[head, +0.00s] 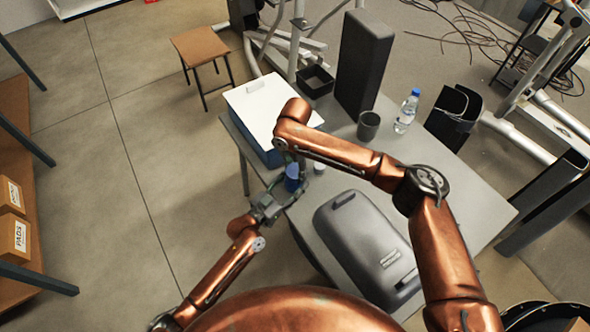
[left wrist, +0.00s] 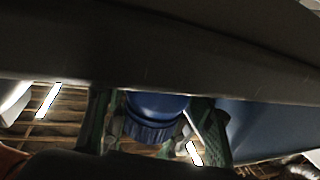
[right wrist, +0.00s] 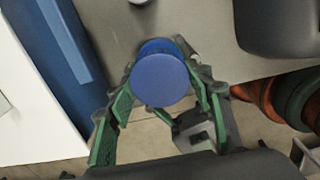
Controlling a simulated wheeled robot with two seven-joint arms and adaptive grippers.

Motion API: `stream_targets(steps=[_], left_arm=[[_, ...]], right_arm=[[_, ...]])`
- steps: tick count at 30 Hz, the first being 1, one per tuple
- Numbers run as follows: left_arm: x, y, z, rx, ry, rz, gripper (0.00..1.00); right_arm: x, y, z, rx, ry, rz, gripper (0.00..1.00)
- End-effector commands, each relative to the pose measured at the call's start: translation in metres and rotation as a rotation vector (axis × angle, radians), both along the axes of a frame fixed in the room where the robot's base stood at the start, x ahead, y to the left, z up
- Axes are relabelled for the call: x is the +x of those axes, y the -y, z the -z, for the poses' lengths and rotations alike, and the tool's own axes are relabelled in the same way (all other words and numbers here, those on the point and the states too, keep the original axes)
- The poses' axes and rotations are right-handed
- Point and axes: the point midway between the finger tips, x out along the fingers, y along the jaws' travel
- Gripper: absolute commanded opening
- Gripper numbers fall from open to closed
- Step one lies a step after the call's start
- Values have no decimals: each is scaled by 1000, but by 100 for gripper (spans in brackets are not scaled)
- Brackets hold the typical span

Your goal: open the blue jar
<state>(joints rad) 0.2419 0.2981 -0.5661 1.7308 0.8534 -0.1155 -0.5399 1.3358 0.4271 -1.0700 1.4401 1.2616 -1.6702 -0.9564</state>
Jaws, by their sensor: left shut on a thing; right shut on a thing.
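The blue jar (head: 292,184) is held near the left edge of the grey table, partly hidden by my grippers. In the left wrist view the blue jar (left wrist: 152,128) with a ridged band stands between the green-padded fingers of my left gripper (left wrist: 150,122). My left gripper (head: 270,207) is shut on the jar from the lower left. My right gripper (right wrist: 164,80) is shut on the round blue lid (right wrist: 160,80), with one finger on either side; a darker blue part shows behind the lid. I cannot tell whether lid and body are apart.
The grey table (head: 440,180) carries a blue box with a white top (head: 262,108), a grey case (head: 362,245), a dark mug (head: 368,125), a water bottle (head: 407,110) and a tall black speaker-like block (head: 363,60). A small white item stands close beside the jar.

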Motion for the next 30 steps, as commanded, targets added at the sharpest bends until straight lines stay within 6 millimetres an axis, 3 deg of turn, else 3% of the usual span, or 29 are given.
stream_targets(steps=[30], left_arm=[[0,0,0,0,0,0,0]], right_arm=[[0,0,-26,2,2,0,18]])
